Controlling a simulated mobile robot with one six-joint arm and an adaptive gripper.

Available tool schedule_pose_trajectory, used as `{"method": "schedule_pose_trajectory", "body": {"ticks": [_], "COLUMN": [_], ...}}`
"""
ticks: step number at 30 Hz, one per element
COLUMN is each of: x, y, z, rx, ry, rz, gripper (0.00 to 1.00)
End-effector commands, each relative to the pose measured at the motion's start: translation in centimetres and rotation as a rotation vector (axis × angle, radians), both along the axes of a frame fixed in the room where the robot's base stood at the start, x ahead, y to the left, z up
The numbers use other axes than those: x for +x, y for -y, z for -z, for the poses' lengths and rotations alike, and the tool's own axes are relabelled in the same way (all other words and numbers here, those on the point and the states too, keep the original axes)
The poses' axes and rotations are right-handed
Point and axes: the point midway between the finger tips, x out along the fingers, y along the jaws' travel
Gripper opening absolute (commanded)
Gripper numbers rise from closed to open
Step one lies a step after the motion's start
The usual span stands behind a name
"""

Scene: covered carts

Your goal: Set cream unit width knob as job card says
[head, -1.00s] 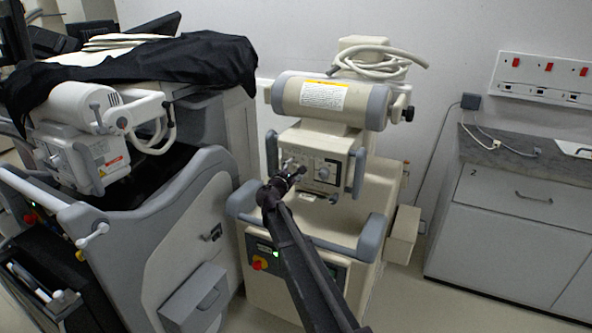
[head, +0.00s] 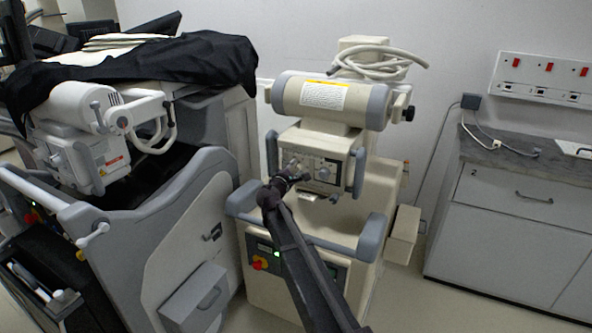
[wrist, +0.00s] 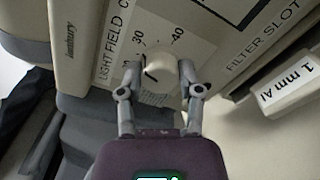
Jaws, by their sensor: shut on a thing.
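The cream unit (head: 325,250) stands against the wall in the head view, with a control panel (head: 335,165) on its front box. My gripper (head: 288,178) is at the left part of that panel. In the wrist view, my gripper (wrist: 160,72) is shut on a pale round knob (wrist: 162,66), one finger on each side. A dark mark shows on the knob's left side, near the printed 30. The fingers hide part of the scale. I cannot make out a job card.
A grey covered cart (head: 190,225) with a black cloth (head: 170,65) stands close on the left. A blue-grey handle (head: 361,172) flanks the panel. The wrist view shows a "1 mm Al" tag (wrist: 288,85). A grey cabinet (head: 510,235) stands right, with open floor before it.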

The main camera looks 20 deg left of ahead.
Motion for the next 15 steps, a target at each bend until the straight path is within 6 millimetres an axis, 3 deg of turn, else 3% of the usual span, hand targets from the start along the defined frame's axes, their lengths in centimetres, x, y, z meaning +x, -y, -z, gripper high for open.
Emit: {"method": "schedule_pose_trajectory", "body": {"ticks": [15], "x": [0.23], "y": [0.00], "z": [-0.03], "rx": [0.237], "ry": [0.021], "rz": [0.000], "gripper": [0.00]}}
